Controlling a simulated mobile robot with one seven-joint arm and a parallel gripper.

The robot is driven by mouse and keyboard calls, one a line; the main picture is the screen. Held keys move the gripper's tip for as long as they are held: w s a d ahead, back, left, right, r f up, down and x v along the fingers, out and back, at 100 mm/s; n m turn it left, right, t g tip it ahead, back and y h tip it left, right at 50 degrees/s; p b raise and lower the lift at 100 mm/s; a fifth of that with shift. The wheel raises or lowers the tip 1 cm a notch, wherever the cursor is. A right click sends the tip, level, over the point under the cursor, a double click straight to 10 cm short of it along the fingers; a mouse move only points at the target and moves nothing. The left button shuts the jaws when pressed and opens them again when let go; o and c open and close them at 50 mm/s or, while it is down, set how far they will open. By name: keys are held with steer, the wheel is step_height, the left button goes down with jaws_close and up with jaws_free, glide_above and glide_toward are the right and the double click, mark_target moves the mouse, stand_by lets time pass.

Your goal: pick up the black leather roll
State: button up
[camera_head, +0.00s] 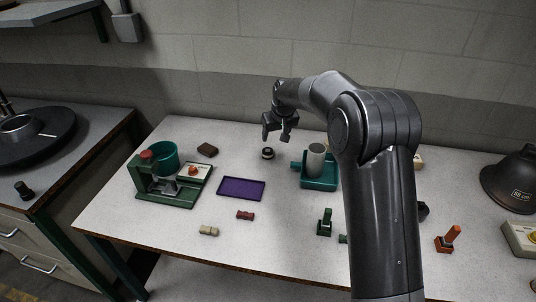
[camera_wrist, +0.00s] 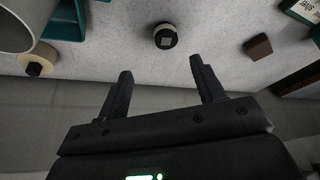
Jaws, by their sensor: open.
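A small round black piece with a pale band (camera_head: 268,153) stands on the table near the back, just below my gripper in the head view. A dark piece (camera_head: 423,210), partly hidden by my arm, stands further right. My gripper (camera_head: 276,135) is open and empty above the table, apart from the black piece; its two fingers also show in the wrist view (camera_wrist: 160,69).
A purple tray (camera_head: 241,189) lies in front. A green press (camera_head: 165,190) and brown block (camera_head: 207,150) are left. A green holder (camera_head: 320,183) with a grey cylinder (camera_head: 316,160) stands close on the right. Small blocks lie near the front edge.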

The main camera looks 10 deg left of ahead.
mark_target(268, 151)
steer(key=x, duration=0.8)
steer(key=a+x, duration=0.1)
steer(key=x, duration=0.3)
steer(key=shift+a+f, duration=0.1)
steer(key=shift+c, duration=0.5)
steer(key=c, duration=1)
steer(key=shift+o, duration=0.2)
